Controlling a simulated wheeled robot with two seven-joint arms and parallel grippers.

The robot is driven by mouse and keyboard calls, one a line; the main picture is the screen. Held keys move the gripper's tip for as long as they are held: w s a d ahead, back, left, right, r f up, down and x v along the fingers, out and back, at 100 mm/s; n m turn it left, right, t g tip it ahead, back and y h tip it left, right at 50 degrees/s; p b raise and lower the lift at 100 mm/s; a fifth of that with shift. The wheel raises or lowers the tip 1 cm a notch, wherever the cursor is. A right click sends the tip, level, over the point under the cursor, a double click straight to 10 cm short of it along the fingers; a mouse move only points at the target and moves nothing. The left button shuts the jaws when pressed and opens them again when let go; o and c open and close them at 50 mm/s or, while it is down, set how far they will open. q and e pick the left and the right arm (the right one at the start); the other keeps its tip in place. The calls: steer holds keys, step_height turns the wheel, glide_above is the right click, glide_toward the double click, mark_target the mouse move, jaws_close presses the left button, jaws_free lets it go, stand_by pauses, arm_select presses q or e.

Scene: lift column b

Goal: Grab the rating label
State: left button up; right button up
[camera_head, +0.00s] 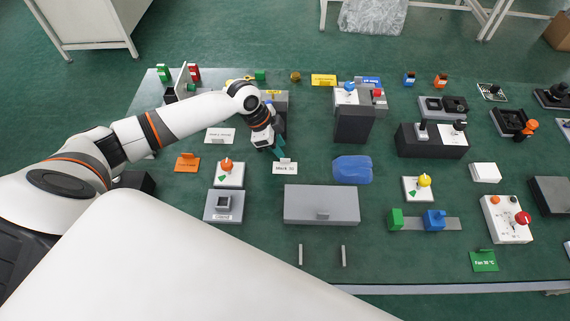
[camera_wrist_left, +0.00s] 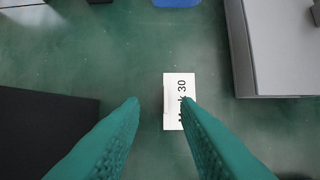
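A small white label (camera_head: 285,168) with black print, seemingly "Mark 30", stands on the green table left of the middle. It also shows in the left wrist view (camera_wrist_left: 173,103), where my right-hand finger covers part of its print. My left gripper (camera_head: 279,150) is just behind the label in the head view. In the wrist view its teal fingers (camera_wrist_left: 160,103) are apart with nothing held between them. The label lies toward the right-hand fingertip; whether they touch, I cannot tell. My right gripper is not in view.
A grey box (camera_head: 321,204) lies in front of the label, and a blue pad (camera_head: 352,170) is to its right. An orange-knob switch (camera_head: 228,173) and an orange label (camera_head: 187,162) are to the left. Another white label (camera_head: 220,135) stands behind left.

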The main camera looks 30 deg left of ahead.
mark_target(286, 158)
arm_select(q)
steer(key=x, duration=0.3)
steer(key=shift+s+d+f+p, duration=0.25)
steer(key=shift+f+p, duration=0.1)
steer(key=shift+p, duration=0.05)
steer(key=shift+w+d+f, duration=0.1)
steer(key=shift+f, duration=0.35)
jaws_close()
